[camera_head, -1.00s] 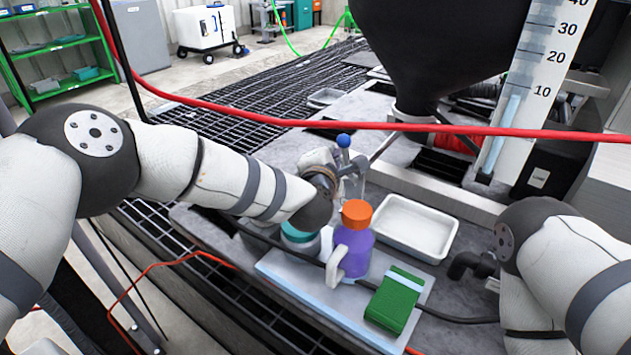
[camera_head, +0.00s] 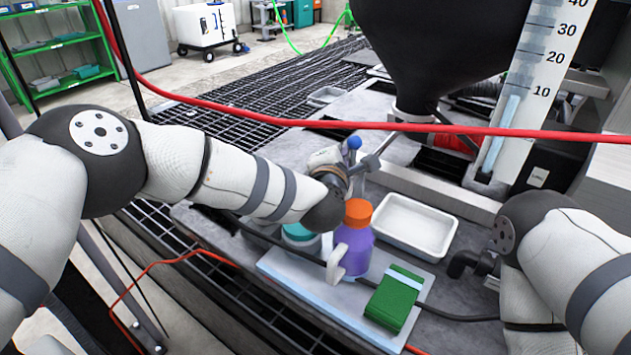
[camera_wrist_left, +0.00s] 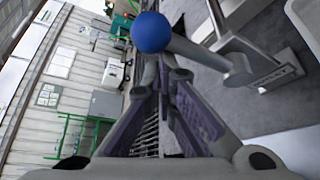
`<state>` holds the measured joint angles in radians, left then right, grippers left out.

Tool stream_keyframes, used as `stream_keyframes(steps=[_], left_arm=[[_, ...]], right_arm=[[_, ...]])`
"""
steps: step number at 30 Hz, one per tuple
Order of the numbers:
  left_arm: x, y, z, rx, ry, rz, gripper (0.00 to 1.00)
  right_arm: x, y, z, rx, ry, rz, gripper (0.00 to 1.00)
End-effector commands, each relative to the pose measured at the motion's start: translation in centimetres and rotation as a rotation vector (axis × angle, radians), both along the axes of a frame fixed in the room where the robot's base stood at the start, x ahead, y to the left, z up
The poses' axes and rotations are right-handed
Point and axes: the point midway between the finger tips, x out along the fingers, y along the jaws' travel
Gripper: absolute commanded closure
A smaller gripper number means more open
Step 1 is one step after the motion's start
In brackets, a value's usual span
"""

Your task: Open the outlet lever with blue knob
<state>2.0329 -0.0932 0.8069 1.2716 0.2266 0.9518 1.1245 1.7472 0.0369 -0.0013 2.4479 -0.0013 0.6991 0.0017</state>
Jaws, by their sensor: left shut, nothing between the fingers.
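The blue knob (camera_head: 354,142) sits at the end of the grey outlet lever (camera_head: 371,163), in front of the black hopper's outlet. In the left wrist view the knob (camera_wrist_left: 153,32) shows large just past the fingertips, with the lever's rod (camera_wrist_left: 200,53) running right from it to a grey pivot. My left gripper (camera_wrist_left: 165,72) is shut and empty, with its fingertips close to the knob and rod; I cannot tell whether they touch. In the head view the left gripper (camera_head: 356,172) is partly hidden by my wrist.
Below the left gripper stand a purple bottle with an orange cap (camera_head: 357,240), a teal-lidded jar (camera_head: 300,236) and a green box (camera_head: 394,300). A white tray (camera_head: 410,222) lies to the right. A red hose (camera_head: 330,124) crosses in front of the hopper (camera_head: 425,50).

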Motion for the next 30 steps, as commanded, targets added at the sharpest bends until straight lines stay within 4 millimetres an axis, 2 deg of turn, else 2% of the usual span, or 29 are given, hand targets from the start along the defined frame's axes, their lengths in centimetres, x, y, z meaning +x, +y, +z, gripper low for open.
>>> stream_keyframes(steps=[1, 5, 8, 11, 18, 21, 24, 30], left_arm=[[-0.2, -0.6, 0.1, -0.002, 0.0, -0.013, 1.0], [-0.3, -0.6, 0.2, -0.002, 0.0, -0.014, 1.0], [-1.1, -0.5, 0.3, -0.003, 0.002, -0.017, 1.0], [-2.9, -0.1, 0.7, -0.002, 0.003, -0.018, 1.0], [-8.6, 1.6, 2.1, -0.002, 0.002, -0.008, 1.0], [-10.3, 2.0, 2.4, -0.002, 0.001, -0.005, 1.0], [-11.2, 2.3, 2.6, -0.003, 0.001, -0.003, 1.0], [-11.4, 2.4, 2.7, -0.002, 0.001, -0.001, 1.0]], right_arm=[[0.0, 0.0, 0.0, 0.0, -0.001, 0.0, 0.68], [0.0, 0.0, 0.0, 0.0, -0.001, 0.0, 0.68], [0.0, 0.0, 0.0, 0.0, -0.001, 0.0, 0.68], [0.0, 0.0, 0.0, 0.0, -0.001, 0.0, 0.68], [0.0, 0.0, 0.0, 0.0, -0.001, 0.0, 0.68], [0.0, 0.0, 0.0, 0.0, 0.0, 0.0, 0.68], [0.0, 0.0, 0.0, 0.0, 0.0, 0.0, 0.68], [0.0, 0.0, 0.0, 0.0, 0.0, 0.0, 0.68]])
